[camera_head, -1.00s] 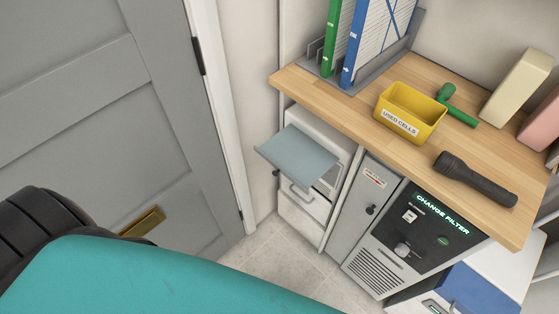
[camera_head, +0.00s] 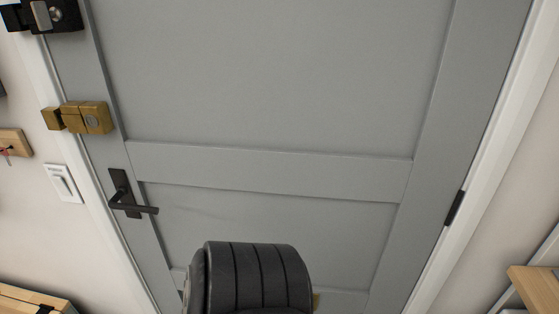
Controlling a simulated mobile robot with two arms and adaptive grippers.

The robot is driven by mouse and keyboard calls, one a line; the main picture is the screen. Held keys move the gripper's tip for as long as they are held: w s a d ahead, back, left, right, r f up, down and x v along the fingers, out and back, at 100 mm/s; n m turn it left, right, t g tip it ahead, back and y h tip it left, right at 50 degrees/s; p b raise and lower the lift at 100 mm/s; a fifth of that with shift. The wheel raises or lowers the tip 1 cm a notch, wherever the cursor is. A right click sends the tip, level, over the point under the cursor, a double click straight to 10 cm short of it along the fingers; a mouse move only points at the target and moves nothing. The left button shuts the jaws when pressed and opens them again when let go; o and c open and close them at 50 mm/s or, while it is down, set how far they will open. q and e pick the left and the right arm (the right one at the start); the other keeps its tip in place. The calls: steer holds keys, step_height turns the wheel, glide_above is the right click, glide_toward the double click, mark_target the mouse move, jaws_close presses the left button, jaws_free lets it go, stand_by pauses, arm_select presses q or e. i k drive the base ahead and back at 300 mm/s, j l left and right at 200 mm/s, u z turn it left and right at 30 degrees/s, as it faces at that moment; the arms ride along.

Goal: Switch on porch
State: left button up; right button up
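A white wall switch (camera_head: 63,186) is on the wall at the left, just beside the door frame and near the height of the door handle. It has a pale rocker in a square plate; I cannot read any label, so I cannot tell whether it is the porch switch or whether it is on. Neither of my grippers shows in the head view. A black ribbed part of my own arm shows at the bottom middle, in front of the door.
A grey door (camera_head: 280,90) fills the view and looks shut. It has a black lever handle (camera_head: 130,196), a brass latch (camera_head: 85,118) and a black lock (camera_head: 52,15). A small wooden key rack (camera_head: 14,143) is at the left edge. Wooden furniture corners show at bottom left and right.

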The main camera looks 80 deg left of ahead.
mark_target(58, 183)
steer(key=l+u, duration=0.2)
steer(key=u, duration=3.65)
